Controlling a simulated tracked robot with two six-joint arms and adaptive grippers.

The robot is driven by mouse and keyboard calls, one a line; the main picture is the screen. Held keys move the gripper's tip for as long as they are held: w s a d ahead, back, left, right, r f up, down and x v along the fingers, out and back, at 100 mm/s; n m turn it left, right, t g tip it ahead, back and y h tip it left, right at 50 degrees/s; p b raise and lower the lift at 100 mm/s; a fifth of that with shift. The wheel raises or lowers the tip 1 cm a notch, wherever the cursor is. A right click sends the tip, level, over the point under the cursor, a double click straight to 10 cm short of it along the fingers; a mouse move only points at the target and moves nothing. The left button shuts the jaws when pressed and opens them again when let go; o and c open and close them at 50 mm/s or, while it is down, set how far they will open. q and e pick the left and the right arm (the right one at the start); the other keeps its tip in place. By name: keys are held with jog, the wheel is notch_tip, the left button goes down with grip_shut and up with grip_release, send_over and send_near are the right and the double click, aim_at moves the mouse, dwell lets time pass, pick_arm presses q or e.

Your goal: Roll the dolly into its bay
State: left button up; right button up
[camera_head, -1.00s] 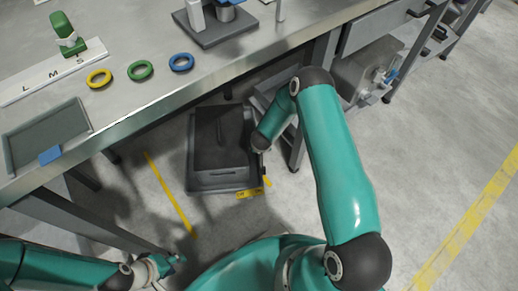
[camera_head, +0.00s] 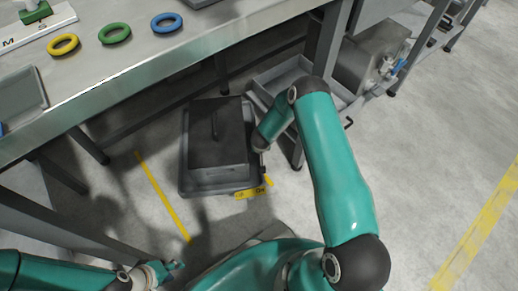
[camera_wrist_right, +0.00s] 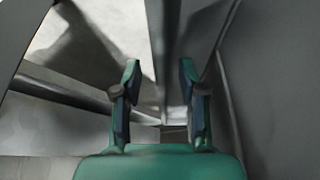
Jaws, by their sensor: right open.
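The dolly (camera_head: 221,187) is a low grey tray-like base on the floor, partly under the steel workbench. A dark box (camera_head: 218,150) with a raised bar on top sits on it. Yellow floor marks lie left of the dolly (camera_head: 163,198) and at its near right corner (camera_head: 250,193). My right arm reaches down to the dolly's right side; its gripper is hidden in the head view. In the right wrist view my right gripper (camera_wrist_right: 160,78) is open, with nothing clearly between its fingers. My left gripper (camera_head: 167,272) is low at the left, apart from the dolly; its jaws are too small to read.
The workbench (camera_head: 130,75) overhangs the dolly's far side, with legs at left and right. Yellow, green and blue rings lie on it. A grey open tray (camera_head: 285,78) stands behind my right arm. Open floor (camera_head: 430,150) lies at the right, with a yellow line.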

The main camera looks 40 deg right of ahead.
grip_shut()
jog(key=shift+a, duration=0.1)
dwell(0.4)
